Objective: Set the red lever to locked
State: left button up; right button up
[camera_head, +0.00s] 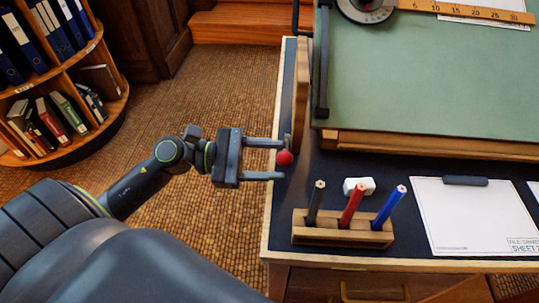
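The red lever shows as a round red knob (285,158) at the left edge of the drafting table, below the tilted green board. Its shaft and any locked or unlocked marking cannot be made out. My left gripper (280,160) reaches in from the left. Its two fingers are spread apart, one above and one below the knob in the picture. The knob lies between the fingertips, with gaps visible on both sides, so the gripper is open and not clamped on it. My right gripper is not in view.
The green drafting board (430,75) rises just right of the knob, beside a wooden side support (300,95). A wooden pen holder (340,232) with pencils, a white eraser (366,183) and a clipboard (470,215) lie nearby. A bookshelf (85,75) stands left; floor between is clear.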

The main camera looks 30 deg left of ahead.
pick_arm(q)
jog(key=shift+w+a+f, duration=0.15)
dwell(0.4)
jog(key=p+v, duration=0.5)
jog(key=v, duration=1.2)
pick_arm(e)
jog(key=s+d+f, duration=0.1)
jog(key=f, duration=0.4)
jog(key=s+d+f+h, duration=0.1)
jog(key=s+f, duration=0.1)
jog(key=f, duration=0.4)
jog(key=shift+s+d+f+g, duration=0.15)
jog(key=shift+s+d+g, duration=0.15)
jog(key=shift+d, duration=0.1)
pick_arm(q)
jog(key=shift+a, duration=0.15)
